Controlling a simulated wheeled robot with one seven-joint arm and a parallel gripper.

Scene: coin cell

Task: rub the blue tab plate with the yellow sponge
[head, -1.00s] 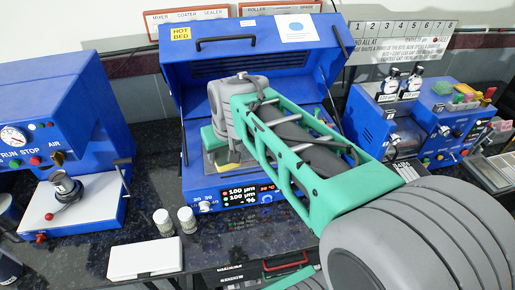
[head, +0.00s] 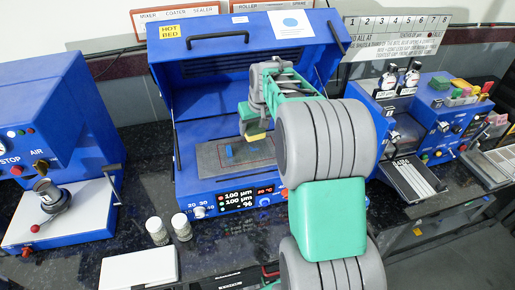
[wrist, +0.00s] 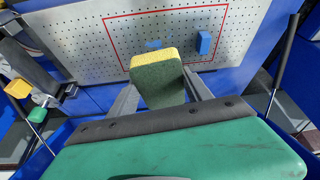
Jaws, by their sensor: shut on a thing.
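The grey perforated plate (head: 212,165) lies on the blue hot-bed machine, with a red outline on it. A raised blue tab (head: 229,152) stands on it; in the wrist view the tab (wrist: 203,43) is right of a flat blue patch (wrist: 153,43). My gripper (head: 254,124) is over the plate's back right part in the head view. It is shut on the yellow sponge (head: 257,137), which has a dark green side (wrist: 162,84) in the wrist view. The sponge seems apart from the tab; whether it touches the plate is hard to tell.
The machine's open lid (head: 235,60) stands behind the plate, with a strut on the right. Two small jars (head: 157,231) and a white box (head: 139,266) are in front. Blue machines stand at left (head: 50,110) and right (head: 440,118).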

